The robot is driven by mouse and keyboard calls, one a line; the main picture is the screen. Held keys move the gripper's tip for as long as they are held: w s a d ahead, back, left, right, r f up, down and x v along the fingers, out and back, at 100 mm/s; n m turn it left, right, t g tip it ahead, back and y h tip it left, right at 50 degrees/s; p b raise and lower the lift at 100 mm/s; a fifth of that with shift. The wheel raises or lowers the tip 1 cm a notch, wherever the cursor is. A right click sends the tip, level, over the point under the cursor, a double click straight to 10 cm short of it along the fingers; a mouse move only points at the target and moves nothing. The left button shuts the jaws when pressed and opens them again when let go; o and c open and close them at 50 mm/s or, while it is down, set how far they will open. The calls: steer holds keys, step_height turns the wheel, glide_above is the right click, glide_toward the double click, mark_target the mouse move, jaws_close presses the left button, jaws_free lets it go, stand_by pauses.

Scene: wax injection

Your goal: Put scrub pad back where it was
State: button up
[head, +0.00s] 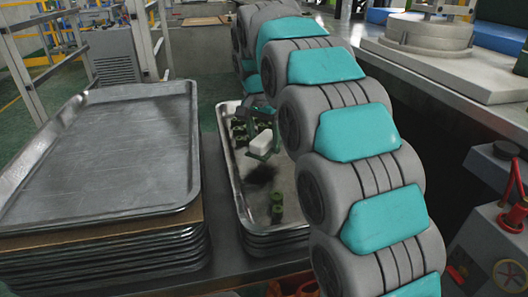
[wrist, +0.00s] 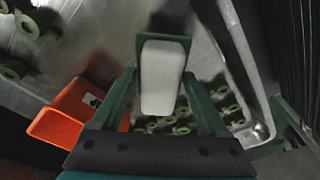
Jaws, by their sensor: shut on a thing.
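Part of the tray and my gripper's far side are hidden behind my arm in the head view.
Several green parts (head: 277,204) lie in the smaller tray. An orange object (wrist: 62,118) shows at left in the wrist view. A large stack of empty metal trays (head: 110,150) stands at left. A machine table (head: 440,90) is at right, with a red-handled device (head: 506,225).

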mark_target(262, 137)
steer(key=shift+f, duration=1.9)
steer(key=o, duration=1.2)
steer(key=shift+f, duration=0.1)
steer(key=r, duration=0.7)
steer(key=s+a+r, duration=0.1)
steer(key=r, duration=0.2)
steer(key=shift+s+r, duration=0.1)
steer(key=shift+r, duration=0.05)
steer(key=shift+s+r, duration=0.2)
steer(key=shift+r, duration=0.75)
